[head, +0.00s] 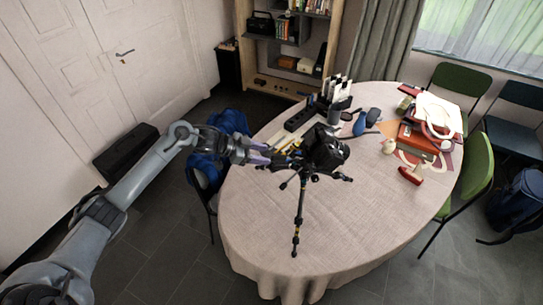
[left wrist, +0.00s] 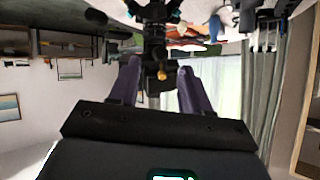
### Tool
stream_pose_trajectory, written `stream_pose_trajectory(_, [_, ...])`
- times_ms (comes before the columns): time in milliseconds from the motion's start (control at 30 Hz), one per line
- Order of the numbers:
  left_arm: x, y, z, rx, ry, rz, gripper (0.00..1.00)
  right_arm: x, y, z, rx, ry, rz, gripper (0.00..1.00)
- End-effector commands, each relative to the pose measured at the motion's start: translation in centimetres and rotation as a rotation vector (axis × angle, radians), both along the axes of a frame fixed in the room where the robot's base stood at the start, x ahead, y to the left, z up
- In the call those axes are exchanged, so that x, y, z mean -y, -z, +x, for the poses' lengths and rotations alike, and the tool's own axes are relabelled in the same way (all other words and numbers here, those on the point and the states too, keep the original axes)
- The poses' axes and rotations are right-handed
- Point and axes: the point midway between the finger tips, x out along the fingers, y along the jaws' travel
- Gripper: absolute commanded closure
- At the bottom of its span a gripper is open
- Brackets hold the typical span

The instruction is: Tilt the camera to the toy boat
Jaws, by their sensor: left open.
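The black camera (head: 324,148) sits on a small black tripod (head: 299,215) on the round table, with its lens side toward the right. A small red and white object, which looks like the toy boat (head: 411,175), lies on the table to the right of the camera. My left gripper (head: 276,158) is at the left side of the tripod head. In the left wrist view its two purple fingers (left wrist: 160,78) are apart, with a dark tripod part with an orange tip (left wrist: 162,74) showing between them. I cannot tell whether they touch it. My right gripper is in neither view.
The table (head: 250,225) has clear cloth at the front. Behind the camera are a black power strip (head: 299,118) and a blue item (head: 359,124). Red boxes (head: 417,141) and papers crowd the right side. Green chairs (head: 478,172) stand at the right edge.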

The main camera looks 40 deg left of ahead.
Motion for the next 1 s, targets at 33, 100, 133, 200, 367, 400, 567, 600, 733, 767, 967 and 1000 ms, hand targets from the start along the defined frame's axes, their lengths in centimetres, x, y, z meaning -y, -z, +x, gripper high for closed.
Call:
stream_pose_trajectory(33, [-0.3,-0.2,-0.5,-0.002,0.001,0.002,0.52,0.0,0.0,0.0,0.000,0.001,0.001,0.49])
stream_pose_trajectory(100, [-0.6,-0.6,-1.0,-0.001,0.001,0.001,0.52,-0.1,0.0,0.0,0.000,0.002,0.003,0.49])
stream_pose_trajectory(133, [-0.7,-0.7,-1.1,-0.001,0.001,0.001,0.52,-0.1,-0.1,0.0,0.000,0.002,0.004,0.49])
stream_pose_trajectory(200, [-0.9,-0.9,-1.4,0.000,0.000,0.000,0.52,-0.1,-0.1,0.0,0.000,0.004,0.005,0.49])
stream_pose_trajectory(367, [-1.0,-1.1,-1.6,0.000,0.001,0.000,0.52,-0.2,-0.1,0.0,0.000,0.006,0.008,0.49])
stream_pose_trajectory(400, [-1.0,-1.1,-1.6,0.000,0.001,0.000,0.52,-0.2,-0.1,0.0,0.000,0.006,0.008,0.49])
stream_pose_trajectory(567, [-1.0,-1.1,-1.6,0.000,0.000,0.000,0.52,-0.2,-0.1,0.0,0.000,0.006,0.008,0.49])
stream_pose_trajectory(600, [-1.0,-1.1,-1.6,0.000,0.000,0.000,0.52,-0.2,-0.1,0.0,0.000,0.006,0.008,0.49])
stream_pose_trajectory(733, [-1.0,-1.0,-1.6,-0.002,0.001,-0.001,0.52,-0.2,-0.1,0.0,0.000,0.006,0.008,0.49])
stream_pose_trajectory(767, [-1.0,-0.8,-1.7,-0.006,0.000,-0.001,0.52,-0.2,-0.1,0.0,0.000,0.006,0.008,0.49])
stream_pose_trajectory(967, [0.3,3.7,-3.8,-0.078,0.008,-0.031,0.52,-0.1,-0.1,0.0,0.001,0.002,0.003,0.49])
stream_pose_trajectory(1000, [1.1,5.4,-4.5,-0.103,0.012,-0.048,0.52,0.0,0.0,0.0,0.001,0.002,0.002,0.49])
